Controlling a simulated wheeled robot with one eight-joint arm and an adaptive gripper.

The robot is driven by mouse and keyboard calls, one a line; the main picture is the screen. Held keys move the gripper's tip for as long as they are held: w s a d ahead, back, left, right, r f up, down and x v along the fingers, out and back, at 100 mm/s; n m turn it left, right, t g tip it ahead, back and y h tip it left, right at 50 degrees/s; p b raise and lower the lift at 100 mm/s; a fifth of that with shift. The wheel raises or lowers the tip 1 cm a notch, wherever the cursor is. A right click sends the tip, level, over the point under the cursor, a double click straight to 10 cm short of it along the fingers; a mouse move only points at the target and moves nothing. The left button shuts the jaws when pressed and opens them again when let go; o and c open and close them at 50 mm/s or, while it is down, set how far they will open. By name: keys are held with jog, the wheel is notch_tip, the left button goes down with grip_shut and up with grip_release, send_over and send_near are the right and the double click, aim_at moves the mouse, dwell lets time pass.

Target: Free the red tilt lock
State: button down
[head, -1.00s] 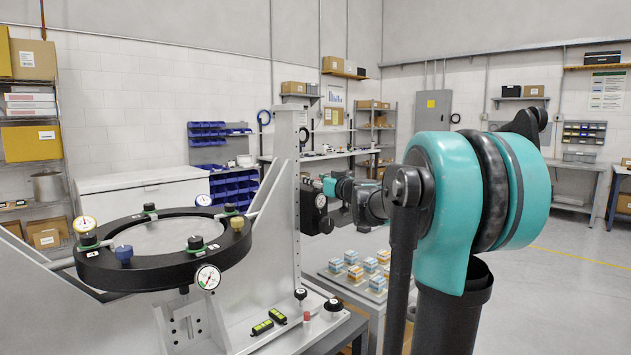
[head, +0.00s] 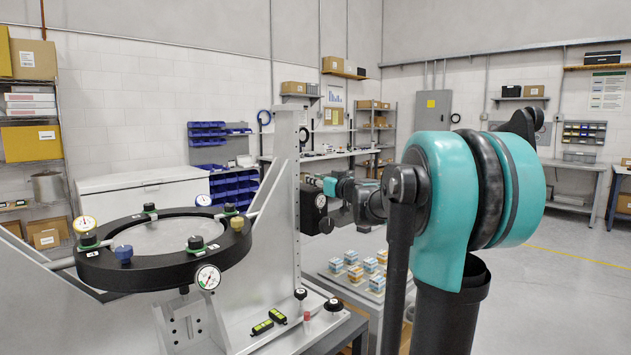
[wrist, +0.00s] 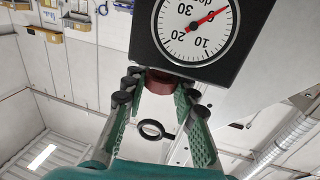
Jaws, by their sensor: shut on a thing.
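In the wrist view my gripper (wrist: 160,94) has its two green fingers on either side of a dark red round knob, the red tilt lock (wrist: 160,80). The fingertips are closed on it. The knob sits at the edge of a black box with a white degree dial (wrist: 194,22) and a red needle; the view is upside down and cuts the dial off. In the head view the black dial box (head: 320,202) is on the white upright, with my wrist beside it; the red knob and fingertips cannot be made out there.
A black ring (head: 160,276) with knobs and gauges is held in the white fixture at the left. Small boxes (head: 356,268) stand on a table behind.

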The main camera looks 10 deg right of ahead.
jog(key=n+g+y, duration=0.1)
jog(key=n+y, duration=0.1)
jog(key=y, duration=0.1)
jog(key=shift+d+g, duration=0.1)
jog(key=shift+g, duration=0.3)
jog(key=n+g+y, duration=0.4)
jog(key=g, duration=0.1)
jog(key=shift+w+n+y, duration=0.1)
jog(key=shift+n+y, duration=0.3)
jog(key=n+g+y, duration=0.1)
jog(key=n+g, duration=0.2)
jog(key=g, duration=0.1)
jog(key=n+g+y, duration=0.1)
jog(key=n+g, duration=0.2)
jog(key=g, duration=0.2)
jog(key=shift+g+y, duration=0.3)
jog(key=shift+y, duration=0.1)
jog(key=shift+n+g, duration=0.3)
jog(key=shift+n, duration=0.1)
jog(key=c, duration=1.2)
grip_release()
jog(key=shift+d, duration=3.6)
